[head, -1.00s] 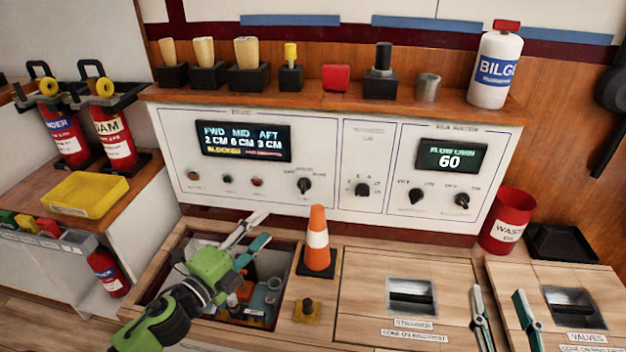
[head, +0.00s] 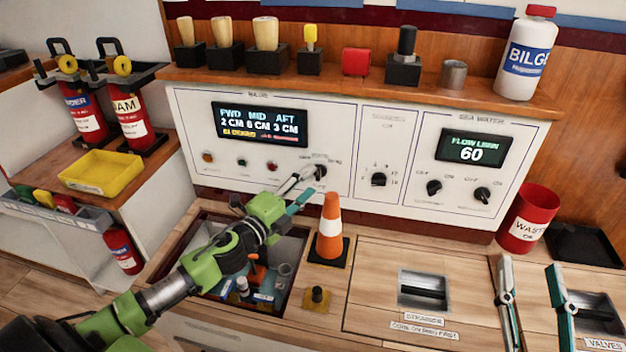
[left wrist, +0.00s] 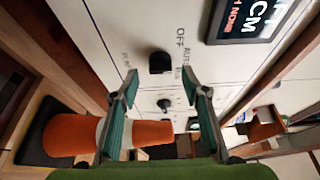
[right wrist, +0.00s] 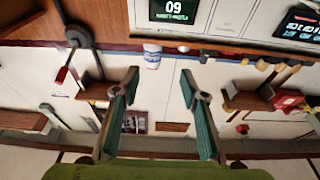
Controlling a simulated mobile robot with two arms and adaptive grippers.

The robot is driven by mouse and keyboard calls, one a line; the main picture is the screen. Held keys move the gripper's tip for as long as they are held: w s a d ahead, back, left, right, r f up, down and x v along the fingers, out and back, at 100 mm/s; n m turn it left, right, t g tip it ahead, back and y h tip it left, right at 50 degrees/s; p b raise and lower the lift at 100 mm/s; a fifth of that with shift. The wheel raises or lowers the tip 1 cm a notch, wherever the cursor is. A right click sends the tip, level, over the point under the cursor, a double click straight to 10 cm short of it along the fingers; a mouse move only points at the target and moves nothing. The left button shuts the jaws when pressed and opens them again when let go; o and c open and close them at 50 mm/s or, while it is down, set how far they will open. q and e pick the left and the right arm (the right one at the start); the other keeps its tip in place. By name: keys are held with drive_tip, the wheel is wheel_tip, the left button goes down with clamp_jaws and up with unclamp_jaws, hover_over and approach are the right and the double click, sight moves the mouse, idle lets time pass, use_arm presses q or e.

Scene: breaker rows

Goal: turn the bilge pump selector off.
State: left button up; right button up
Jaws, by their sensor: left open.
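The bilge pump selector is a black knob (head: 320,171) at the lower right of the bilge panel, under the level display. In the left wrist view the selector (left wrist: 160,63) sits between the fingertips in the picture, with OFF and AUTO lettering beside it. I cannot tell clearly which mark it points to. My left gripper (head: 307,182) is open, with its tips close to the selector and partly covering it in the head view; contact cannot be made out. My right gripper (head: 530,266) is open and empty over the wooden counter at the right.
An orange cone (head: 331,232) stands just below my left gripper, close to it. An open bilge hatch (head: 196,240) lies under my left arm. Other black knobs (head: 378,180) are further right on the panel. A shelf (head: 430,98) with several items runs above it.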

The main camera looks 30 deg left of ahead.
sight(319, 173)
use_arm(q)
drive_tip(key=shift+w+d, duration=0.2)
drive_tip(key=shift+w, duration=1.25)
use_arm(e)
drive_tip(key=shift+s+a+r+t+y, duration=0.1)
drive_tip(key=shift+r+t+y, duration=0.1)
drive_tip(key=shift+r, duration=0.3)
drive_tip(key=shift+s+r+t+y, duration=0.1)
drive_tip(key=shift+r+t, duration=0.1)
drive_tip(key=shift+r, duration=0.3)
use_arm(q)
drive_tip(key=shift+c, duration=0.4)
drive_tip(key=c, duration=1)
use_arm(e)
drive_tip(key=shift+f, duration=0.2)
